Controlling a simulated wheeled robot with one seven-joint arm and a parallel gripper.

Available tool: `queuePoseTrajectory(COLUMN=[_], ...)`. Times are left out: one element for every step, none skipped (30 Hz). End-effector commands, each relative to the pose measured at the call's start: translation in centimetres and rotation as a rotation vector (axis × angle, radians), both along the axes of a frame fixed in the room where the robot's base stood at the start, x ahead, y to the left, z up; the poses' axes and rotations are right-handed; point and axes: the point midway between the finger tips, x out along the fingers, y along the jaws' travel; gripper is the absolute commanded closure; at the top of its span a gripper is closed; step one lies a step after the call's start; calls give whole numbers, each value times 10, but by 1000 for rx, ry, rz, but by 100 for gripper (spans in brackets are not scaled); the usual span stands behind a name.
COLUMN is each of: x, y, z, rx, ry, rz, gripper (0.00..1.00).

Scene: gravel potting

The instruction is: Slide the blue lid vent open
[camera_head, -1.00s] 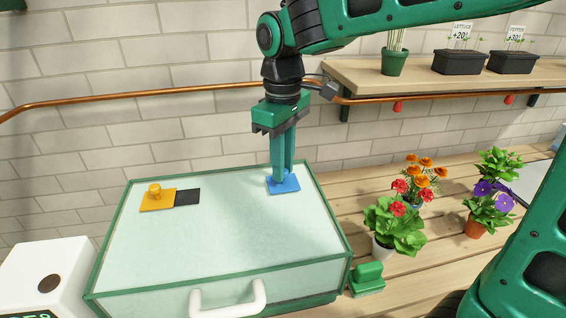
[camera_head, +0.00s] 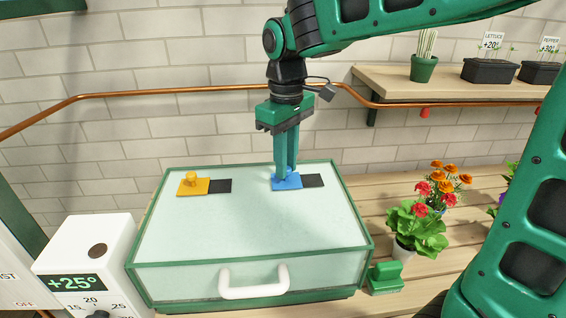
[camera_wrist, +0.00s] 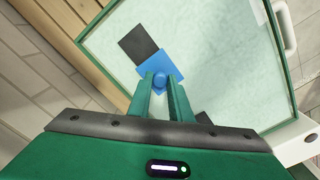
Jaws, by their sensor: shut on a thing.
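The blue lid vent (camera_head: 279,184) is a flat square slide with a knob, on the top right of a pale translucent lid (camera_head: 235,225) with green edges. A black square opening (camera_head: 313,180) shows uncovered just to its right. My gripper (camera_head: 287,177) points down and is shut on the vent's knob. In the wrist view, my fingers (camera_wrist: 160,88) close around the round blue knob; the blue vent (camera_wrist: 163,61) lies beside the black opening (camera_wrist: 138,45). The fingers partly hide the knob in the head view.
An orange vent (camera_head: 193,187) sits at the lid's left beside another black opening (camera_head: 220,186). A white handle (camera_head: 254,290) is on the box front. A white heater box (camera_head: 85,255) reads +25°. A flowerpot (camera_head: 403,248) and a green block (camera_head: 385,278) stand right.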

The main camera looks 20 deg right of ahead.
Motion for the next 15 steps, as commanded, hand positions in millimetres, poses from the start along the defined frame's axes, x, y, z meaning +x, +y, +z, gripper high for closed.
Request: queuePoseTrajectory(x=[1,1,1,1,1,1,1,1,1,1,0,0,0,0,0], y=[3,4,4,4,4,4,4,3,3,3,3,2,2,2,2], z=[0,0,0,0,0,0,0,0,0,0,0,0,0,1,1], rx=[3,4,4,4,4,4,4,4,3,3,3,2,2,2,2], ry=[-5,-6,-6,-6,-6,-5,-5,-5,-4,-4,-4,-3,-3,-3,-3], rz=[8,9,9,10,10,10,10,9,8,8,8,7,7,7,7], gripper=[100,100,100,75,68,63,63,63,63,63,63,63,63,63,63])
